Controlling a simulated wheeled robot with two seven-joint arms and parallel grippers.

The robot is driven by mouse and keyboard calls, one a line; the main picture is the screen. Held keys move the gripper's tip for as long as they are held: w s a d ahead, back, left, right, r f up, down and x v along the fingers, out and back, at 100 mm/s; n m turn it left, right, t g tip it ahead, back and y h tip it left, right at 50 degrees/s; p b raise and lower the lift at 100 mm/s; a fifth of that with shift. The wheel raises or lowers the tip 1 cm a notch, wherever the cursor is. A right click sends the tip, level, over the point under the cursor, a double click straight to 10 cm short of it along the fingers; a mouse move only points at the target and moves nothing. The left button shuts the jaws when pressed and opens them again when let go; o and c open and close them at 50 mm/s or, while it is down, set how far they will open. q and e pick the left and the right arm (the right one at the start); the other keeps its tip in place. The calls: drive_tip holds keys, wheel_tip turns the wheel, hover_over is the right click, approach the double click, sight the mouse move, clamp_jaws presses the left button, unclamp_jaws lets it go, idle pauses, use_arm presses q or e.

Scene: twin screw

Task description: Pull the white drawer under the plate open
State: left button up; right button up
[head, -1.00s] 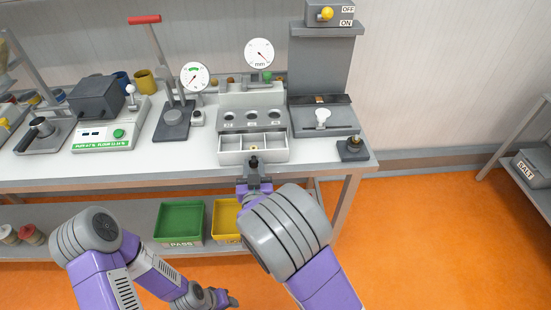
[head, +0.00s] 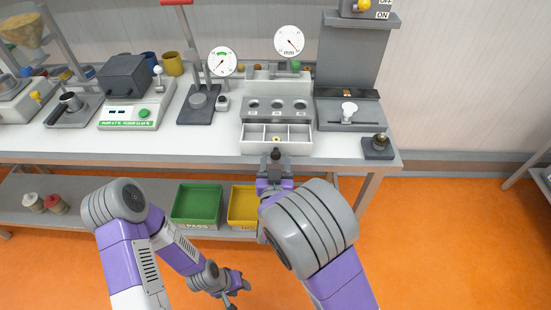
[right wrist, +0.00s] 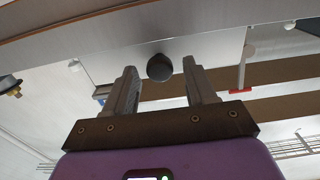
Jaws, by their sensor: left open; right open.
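The white drawer (head: 297,147) stands pulled out in front of the grey plate (head: 263,115) with three round holes. Its compartments show from above, with a small yellowish thing in the middle one. My right gripper (head: 276,156) is at the middle of the drawer front. In the right wrist view, my right gripper (right wrist: 161,88) is open, its fingers on either side of the dark round knob (right wrist: 159,67) with gaps on both sides. The white drawer front (right wrist: 215,52) is behind the knob. My left gripper (head: 236,297) is open, low and away from the bench.
The bench (head: 205,146) holds a scale (head: 136,110), two dial gauges and a dark stand (head: 378,147) at the right corner. A green bin (head: 197,205) and a yellow bin (head: 242,206) sit on the lower shelf.

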drive_tip(key=s, duration=0.7)
drive_tip(key=shift+a+p, duration=0.35)
drive_tip(key=d+f+g, duration=0.4)
drive_tip(key=f+g, duration=0.1)
drive_tip(key=f, duration=0.8)
drive_tip(key=s+d+f+g+y+p, duration=0.25)
drive_tip(key=s+f+g, duration=0.6)
drive_tip(key=f, duration=0.45)
drive_tip(key=s+f+m+g+y, duration=0.1)
drive_tip(key=s+f+g+y, duration=0.2)
drive_tip(key=s, duration=0.6)
drive_tip(key=shift+s+f+g, duration=0.35)
drive_tip(key=shift+f+g, duration=0.05)
drive_tip(key=shift+g, duration=0.15)
